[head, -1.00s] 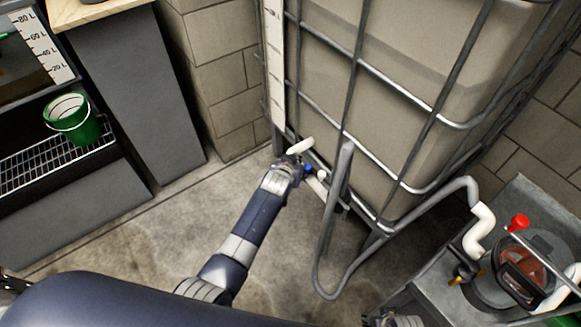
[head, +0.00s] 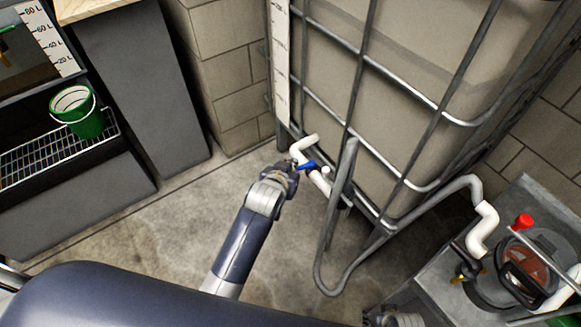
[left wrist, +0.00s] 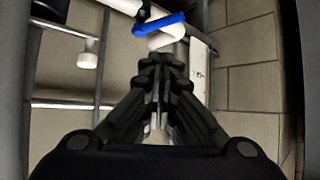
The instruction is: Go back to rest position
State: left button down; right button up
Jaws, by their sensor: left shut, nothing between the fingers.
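My left gripper (head: 286,169) is shut and empty, in front of the lower corner of the caged tank. Its fingers also show pressed together in the left wrist view (left wrist: 161,62). A blue valve handle (head: 305,168) on a white pipe (head: 303,147) is just right of the fingertips. In the left wrist view the blue handle (left wrist: 158,24) lies just beyond the fingertips, seemingly apart from them. Part of what looks like my right gripper (head: 380,317) shows at the bottom edge. Its fingers are too cut off to read.
The tank's metal cage (head: 340,215) and its bent tube stand close right of my left arm. A green bucket (head: 88,122) stands on a wire rack at left. A grey bench (head: 525,195) with a red-handled valve is at right. Floor is clear left of the arm.

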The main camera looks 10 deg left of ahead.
dwell(0.5)
pick_arm(q)
jog(key=s+a+f+m+g, duration=0.1)
jog(key=s+a+f+g, duration=0.35)
jog(key=s+f, duration=0.85)
jog(key=s+a+f+g, duration=0.45)
jog(key=s+f, duration=0.55)
jog(key=s, duration=0.6)
jog(key=s+a+p, duration=0.1)
jog(key=s+p, duration=0.7)
jog(key=s, duration=0.1)
jog(key=s+a+f+y+p, duration=0.1)
jog(key=s+a+p, duration=0.1)
jog(key=s+p, duration=0.6)
jog(key=shift+s+a+f+g, duration=0.25)
jog(key=shift+s+g, duration=0.05)
jog(key=shift+s, duration=0.5)
pick_arm(e)
jog(key=s+d+f+g, duration=0.1)
jog(key=s+d, duration=0.2)
jog(key=s, duration=1.4)
jog(key=shift+s+f, duration=0.4)
